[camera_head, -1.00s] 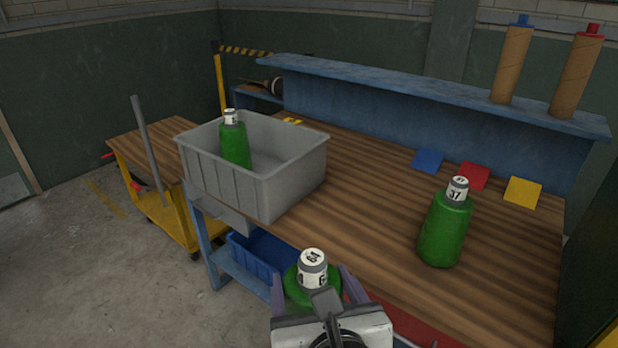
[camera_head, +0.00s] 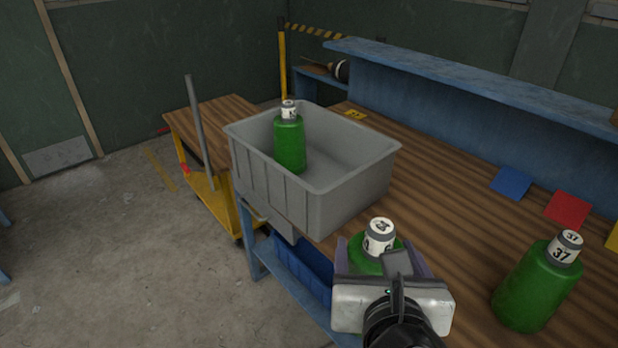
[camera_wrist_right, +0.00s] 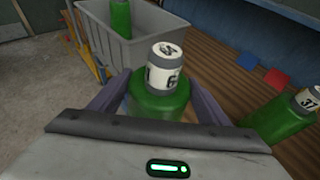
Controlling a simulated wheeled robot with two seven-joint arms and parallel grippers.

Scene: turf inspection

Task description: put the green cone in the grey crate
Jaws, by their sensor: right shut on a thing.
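My right gripper (camera_head: 382,262) is shut on a green cone (camera_head: 366,262) with a grey-and-white numbered top. In the right wrist view the held cone (camera_wrist_right: 158,102) stands upright between the two purple fingers. The grey crate (camera_head: 273,188) is on the bench's left end, beyond and left of the gripper. Another green cone (camera_head: 290,148) stands inside the crate, which also shows in the wrist view (camera_wrist_right: 150,52). A third green cone (camera_head: 535,287), marked 37, stands on the bench to the right. The held cone's lower part is hidden by the gripper. My left gripper is out of view.
The wooden bench (camera_head: 440,180) has a raised blue shelf (camera_head: 470,82) behind. Blue (camera_head: 511,183) and red (camera_head: 567,209) squares lie flat on it. A yellow trolley (camera_head: 205,185) with an upright grey handle stands left of the crate. Bench between crate and right cone is clear.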

